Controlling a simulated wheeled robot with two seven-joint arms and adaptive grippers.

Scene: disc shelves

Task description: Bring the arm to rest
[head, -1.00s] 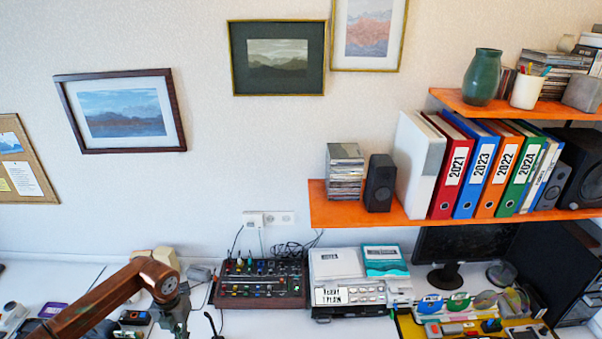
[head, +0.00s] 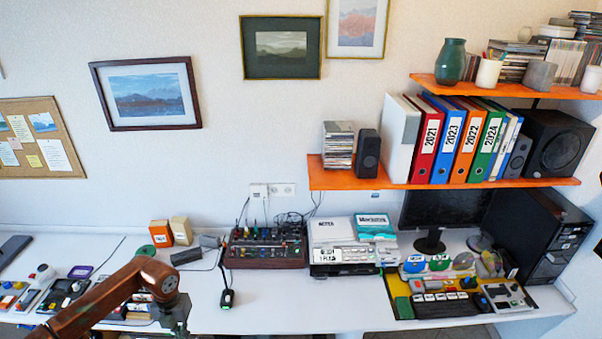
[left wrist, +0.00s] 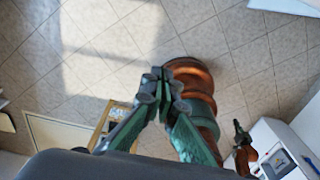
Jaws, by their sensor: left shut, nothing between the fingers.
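My left arm comes in from the lower left of the head view, brown-red with a grey-green end. My left gripper (head: 174,316) hangs at its end in front of the desk's near side, its fingertips hard to make out there. In the left wrist view the green fingers of my left gripper (left wrist: 160,78) meet, shut and empty, above the tiled floor. Copper and green parts of my own body show just behind them.
The white desk (head: 205,290) carries a mixer (head: 265,248), a printer-like device (head: 340,245), a microphone (head: 226,298) and several small items at left. Orange shelves (head: 450,184) hold binders and discs. The tiled floor (left wrist: 100,60) is mostly clear.

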